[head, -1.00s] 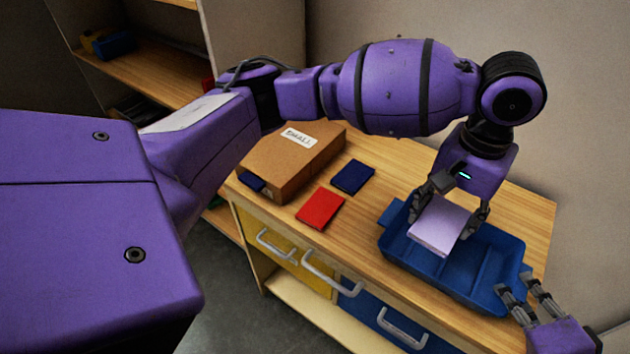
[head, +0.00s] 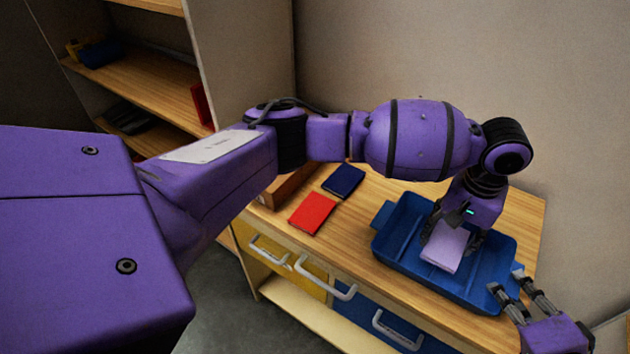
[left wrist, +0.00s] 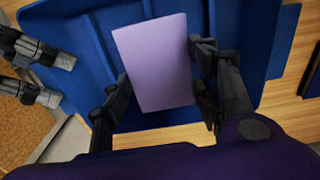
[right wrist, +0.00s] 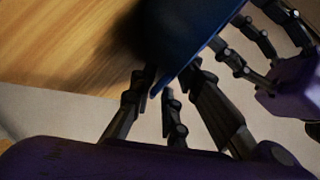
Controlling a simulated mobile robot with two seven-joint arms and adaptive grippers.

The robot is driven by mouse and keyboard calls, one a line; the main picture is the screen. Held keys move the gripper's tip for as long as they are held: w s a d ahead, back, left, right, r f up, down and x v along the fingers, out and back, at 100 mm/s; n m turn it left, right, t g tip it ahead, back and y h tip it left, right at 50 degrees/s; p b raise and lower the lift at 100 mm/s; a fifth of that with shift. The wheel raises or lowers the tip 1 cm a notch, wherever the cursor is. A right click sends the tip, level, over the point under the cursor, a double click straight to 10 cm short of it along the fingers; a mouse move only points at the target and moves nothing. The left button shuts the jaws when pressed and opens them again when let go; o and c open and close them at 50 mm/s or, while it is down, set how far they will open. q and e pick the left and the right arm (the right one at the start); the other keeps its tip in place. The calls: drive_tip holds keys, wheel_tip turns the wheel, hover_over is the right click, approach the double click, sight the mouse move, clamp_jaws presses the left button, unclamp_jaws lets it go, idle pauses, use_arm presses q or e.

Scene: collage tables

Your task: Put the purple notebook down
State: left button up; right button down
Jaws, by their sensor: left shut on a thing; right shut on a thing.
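The pale purple notebook (head: 445,248) is held flat between the fingers of my left gripper (head: 453,240), low over or inside the blue tray (head: 388,245). I cannot tell whether it touches the tray floor. In the left wrist view the notebook (left wrist: 155,62) sits between the two fingers, with the blue tray (left wrist: 75,30) beneath. My right gripper (head: 527,288) is shut on the tray's near right end. The right wrist view shows its fingers (right wrist: 160,95) at the dark blue tray edge (right wrist: 190,40).
A red notebook (head: 312,213) and a dark blue notebook (head: 343,181) lie on the wooden tabletop (head: 345,235) left of the tray. A brown box (head: 285,186) is mostly hidden behind my left arm. Drawers with handles (head: 398,330) face the front.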

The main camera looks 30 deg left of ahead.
sight(448, 242)
use_arm(q)
drive_tip(key=shift+s+f, duration=0.1)
drive_tip(key=shift+f, duration=0.8)
use_arm(e)
drive_tip(key=shift+s+f, duration=0.15)
drive_tip(key=shift+f, duration=0.25)
use_arm(q)
drive_tip(key=shift+f, duration=0.1)
drive_tip(key=shift+f, duration=0.35)
drive_tip(key=o, duration=1.2)
drive_tip(key=shift+f, duration=0.1)
wheel_tip(448, 242, up, 13)
drive_tip(key=shift+r, duration=0.2)
